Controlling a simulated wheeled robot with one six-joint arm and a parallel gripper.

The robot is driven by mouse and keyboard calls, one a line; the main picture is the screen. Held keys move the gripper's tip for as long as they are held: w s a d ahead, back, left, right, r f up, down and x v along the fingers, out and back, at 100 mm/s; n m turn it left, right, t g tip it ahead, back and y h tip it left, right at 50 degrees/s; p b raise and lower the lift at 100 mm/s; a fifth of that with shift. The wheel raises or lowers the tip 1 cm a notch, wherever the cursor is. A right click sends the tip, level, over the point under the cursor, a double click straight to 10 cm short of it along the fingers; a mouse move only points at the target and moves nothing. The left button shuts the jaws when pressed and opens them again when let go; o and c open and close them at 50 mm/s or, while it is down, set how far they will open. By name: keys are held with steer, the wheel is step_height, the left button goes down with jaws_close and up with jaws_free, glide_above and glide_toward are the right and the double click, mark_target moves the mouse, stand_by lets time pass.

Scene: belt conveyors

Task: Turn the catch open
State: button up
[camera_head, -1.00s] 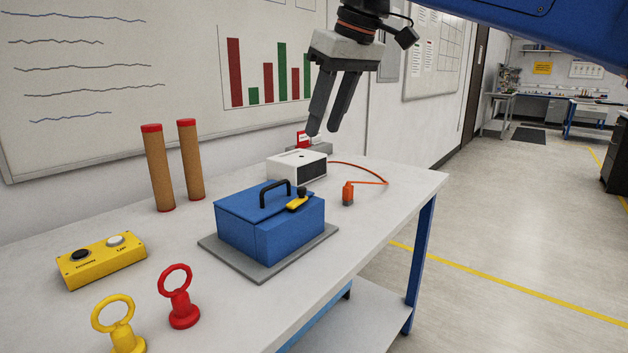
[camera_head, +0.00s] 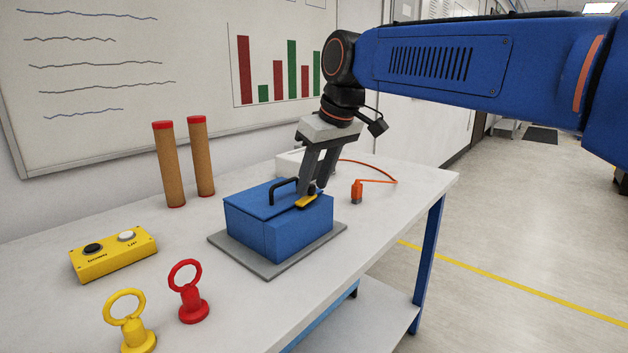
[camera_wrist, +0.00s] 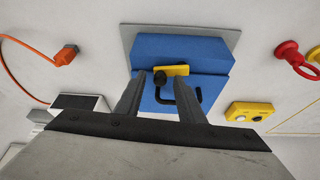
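The yellow catch (camera_head: 307,201) lies on the lid of a blue box (camera_head: 265,229), at the lid's right edge in the head view. In the wrist view the catch (camera_wrist: 172,70) has a dark knob (camera_wrist: 160,78) at its left end. The box also has a black arched handle (camera_head: 283,187). My gripper (camera_head: 308,191) points down at the catch, with its fingertips close to the knob. In the wrist view the fingers (camera_wrist: 160,88) stand apart with a gap between them, the knob nearer the left finger. Contact cannot be made out.
The box stands on a grey plate (camera_head: 222,243) on a white table. A yellow two-button box (camera_head: 113,254), red ring (camera_head: 189,291), yellow ring (camera_head: 130,321) and two brown tubes (camera_head: 169,165) stand left. An orange plug (camera_head: 356,191) with a cable lies right.

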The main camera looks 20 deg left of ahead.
steer(key=shift+f, duration=0.1)
steer(key=shift+c, duration=0.3)
jaws_close()
steer(key=shift+s+d+m+t, duration=0.2)
steer(key=shift+m+t, duration=0.1)
steer(key=shift+m, duration=0.6)
steer(key=shift+o, duration=0.3)
jaws_free()
steer(key=v, duration=1.7)
steer(key=shift+r, duration=0.25)
